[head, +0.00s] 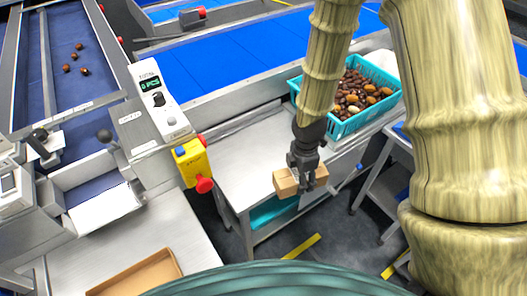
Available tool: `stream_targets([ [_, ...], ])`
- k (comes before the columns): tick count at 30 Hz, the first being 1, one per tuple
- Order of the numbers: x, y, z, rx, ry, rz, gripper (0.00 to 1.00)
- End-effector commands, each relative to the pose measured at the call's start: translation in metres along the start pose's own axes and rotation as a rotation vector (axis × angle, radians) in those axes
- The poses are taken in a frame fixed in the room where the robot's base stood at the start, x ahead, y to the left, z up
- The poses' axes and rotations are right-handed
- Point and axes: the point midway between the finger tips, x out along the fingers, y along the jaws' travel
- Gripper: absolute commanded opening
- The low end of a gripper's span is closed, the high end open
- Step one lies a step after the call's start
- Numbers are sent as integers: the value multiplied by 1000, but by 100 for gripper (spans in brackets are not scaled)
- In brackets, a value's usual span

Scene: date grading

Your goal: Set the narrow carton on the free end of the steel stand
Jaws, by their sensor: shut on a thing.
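The narrow carton (286,185) is a small tan box in the middle of the head view. My gripper (304,180) is shut on it from above, with its dark fingers across the carton's middle. The steel stand (236,167) lies below and behind it, with a bare grey top at its left end. The carton overlaps the stand's front edge in the picture. I cannot tell whether it touches the top or hangs above it. My gripper hides the carton's middle.
A teal crate (345,129) full of dates stands on the stand's right end. A yellow control box with a red button (204,185) is left of the stand. An open cardboard tray (139,276) lies at the lower left. Blue conveyor belts (215,66) run behind.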

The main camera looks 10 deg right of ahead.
Motion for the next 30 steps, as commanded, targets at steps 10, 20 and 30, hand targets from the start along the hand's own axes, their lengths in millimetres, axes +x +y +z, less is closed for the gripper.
stream_targets([
  [10, -4, -10, 4, -259, 8, 1, 29],
  [20, -2, 44, -10, -265, 10, 2, 29],
  [30, 4, 111, -26, -264, 8, 3, 29],
])
